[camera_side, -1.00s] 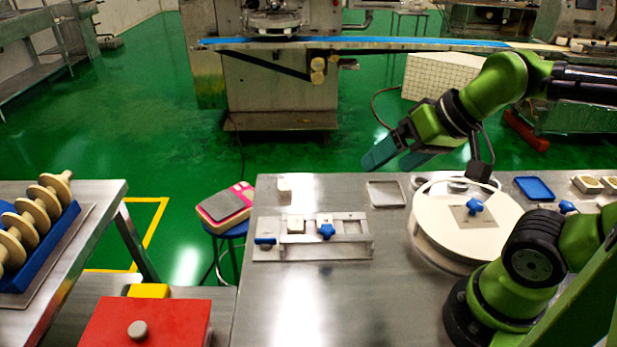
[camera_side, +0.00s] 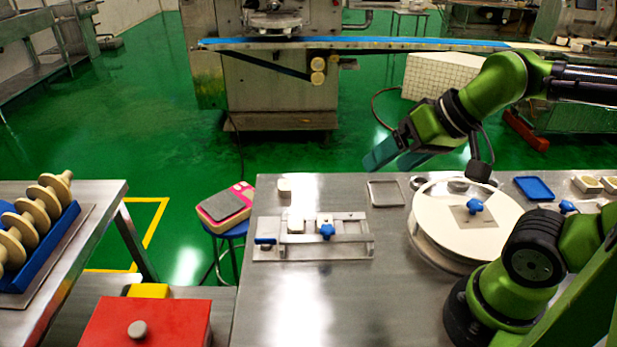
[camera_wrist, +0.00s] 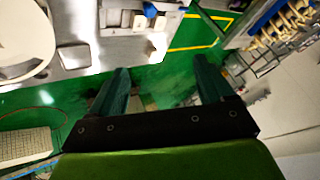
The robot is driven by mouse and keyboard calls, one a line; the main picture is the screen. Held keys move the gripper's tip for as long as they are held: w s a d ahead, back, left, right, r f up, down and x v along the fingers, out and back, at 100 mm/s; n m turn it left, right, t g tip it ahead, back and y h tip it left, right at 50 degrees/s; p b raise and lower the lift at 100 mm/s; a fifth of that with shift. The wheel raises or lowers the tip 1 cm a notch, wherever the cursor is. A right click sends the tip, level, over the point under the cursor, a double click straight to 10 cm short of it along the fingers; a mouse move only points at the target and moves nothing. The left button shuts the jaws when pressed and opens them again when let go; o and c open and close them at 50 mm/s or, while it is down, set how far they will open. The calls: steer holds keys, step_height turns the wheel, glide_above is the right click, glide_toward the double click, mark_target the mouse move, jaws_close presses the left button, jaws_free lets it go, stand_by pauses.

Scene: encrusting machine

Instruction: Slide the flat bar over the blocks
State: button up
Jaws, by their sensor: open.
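A metal fixture (camera_side: 265,253) lies on the steel table, with a flat metal bar (camera_side: 325,238) along its near side. Pale blocks (camera_side: 296,224) sit in it behind the bar. A blue knob (camera_side: 327,231) is at the bar's middle and a blue handle (camera_side: 265,240) at the left end. I cannot tell how much of the blocks the bar covers. My gripper (camera_side: 386,160) is open and empty, raised beyond the table's far edge, to the right of the fixture. In the wrist view the open gripper (camera_wrist: 163,72) has only floor between its fingers, and the fixture (camera_wrist: 115,14) is partly cut off at the top.
A round white disc (camera_side: 440,222) stands right of the fixture. A shallow metal tray (camera_side: 385,194) and a small white block (camera_side: 285,188) lie near the far edge. A blue tray (camera_side: 534,188) is at the right. The table front is clear.

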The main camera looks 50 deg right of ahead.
mark_target(329, 227)
steer(key=shift+w+a+f+g, duration=0.1)
steer(key=shift+a+f+g, duration=0.05)
steer(key=shift+f+g, duration=0.2)
steer(key=shift+c, duration=1.1)
steer(key=w+a+n+g, duration=0.1)
steer(key=w+n, duration=0.1)
steer(key=w+a+f+n+g, duration=0.1)
steer(key=w+n+g, duration=0.1)
steer(key=w+n, duration=0.1)
steer(key=w+a+f+n+g+h, duration=0.1)
steer(key=w+n+g, duration=0.1)
steer(key=w, duration=0.1)
steer(key=shift+w+n, duration=0.1)
steer(key=shift+n, duration=0.2)
steer(key=shift+c, duration=0.5)
steer(key=f+n, duration=0.1)
steer(key=f, duration=0.4)
steer(key=w+f+n+g, duration=0.1)
steer(key=f+n, duration=0.1)
steer(key=f, duration=0.3)
steer(key=f+n+h, duration=0.1)
steer(key=f+n, duration=0.1)
steer(key=f, duration=0.3)
steer(key=shift+w+a+f+g, duration=0.1)
steer(key=shift+w+f+g, duration=0.15)
steer(key=shift+w+f, duration=0.1)
jaws_close()
